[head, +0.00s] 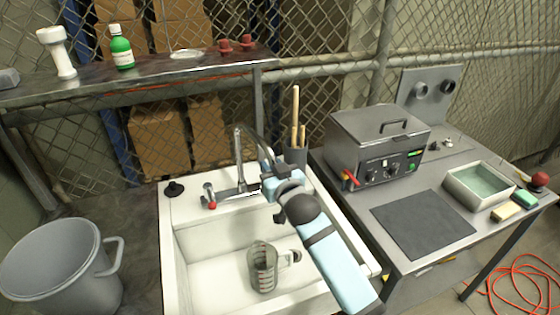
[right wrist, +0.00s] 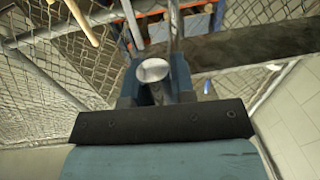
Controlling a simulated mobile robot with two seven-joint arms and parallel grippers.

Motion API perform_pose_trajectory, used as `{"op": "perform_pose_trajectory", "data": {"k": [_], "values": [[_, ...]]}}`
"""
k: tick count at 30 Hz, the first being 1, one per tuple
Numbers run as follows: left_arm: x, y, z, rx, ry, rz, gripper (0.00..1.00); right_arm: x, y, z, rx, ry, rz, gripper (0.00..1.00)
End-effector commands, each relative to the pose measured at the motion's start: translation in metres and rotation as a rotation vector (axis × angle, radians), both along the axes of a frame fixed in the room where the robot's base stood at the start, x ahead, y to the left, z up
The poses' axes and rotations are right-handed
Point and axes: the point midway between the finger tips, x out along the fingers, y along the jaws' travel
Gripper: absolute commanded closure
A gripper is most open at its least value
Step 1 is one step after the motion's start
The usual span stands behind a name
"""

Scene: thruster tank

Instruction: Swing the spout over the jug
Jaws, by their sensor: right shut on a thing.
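The glass jug (head: 262,268) with red markings stands upright in the white sink basin (head: 205,262). The chrome tap's spout (head: 239,150) rises behind the basin, and its outer end is hidden by my gripper. My right gripper (head: 268,176) is at the spout, above the basin's back edge and behind the jug. It is shut on the spout; in the right wrist view the jaws (right wrist: 155,88) are around a pale round end. A tap handle with a red tip (head: 211,203) is left of the spout. My left gripper is not in view.
A dark holder with wooden-handled tools (head: 296,150) stands behind my right arm. A grey bucket (head: 55,265) is left of the sink. A steel heated bath (head: 375,145) and a shallow tray (head: 478,187) are on the right table. A shelf (head: 140,85) runs behind.

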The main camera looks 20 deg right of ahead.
Motion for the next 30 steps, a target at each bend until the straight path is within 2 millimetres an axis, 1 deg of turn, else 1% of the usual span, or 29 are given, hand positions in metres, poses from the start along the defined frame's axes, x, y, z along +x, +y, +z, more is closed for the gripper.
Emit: {"op": "perform_pose_trajectory", "data": {"k": [3, 10, 16, 27, 28, 29, 30], "values": [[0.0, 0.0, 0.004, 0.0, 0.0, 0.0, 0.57, -0.002, 0.013, 0.001, -0.004, -0.001, 0.001, 1.0], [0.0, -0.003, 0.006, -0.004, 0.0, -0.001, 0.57, -0.003, 0.029, 0.001, -0.005, -0.001, 0.0, 1.0], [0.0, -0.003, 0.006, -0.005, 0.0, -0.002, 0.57, -0.003, 0.034, 0.0, -0.007, -0.001, 0.0, 1.0], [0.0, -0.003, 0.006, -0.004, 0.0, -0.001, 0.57, -0.003, 0.035, 0.0, -0.007, -0.002, 0.0, 1.0], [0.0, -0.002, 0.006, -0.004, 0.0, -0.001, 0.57, -0.003, 0.035, 0.0, -0.007, -0.001, 0.0, 0.74], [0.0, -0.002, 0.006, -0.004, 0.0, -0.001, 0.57, -0.003, 0.035, 0.0, -0.007, -0.002, 0.0, 0.67], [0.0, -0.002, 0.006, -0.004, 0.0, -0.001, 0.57, -0.003, 0.035, 0.0, -0.007, -0.002, 0.0, 0.58]]}}
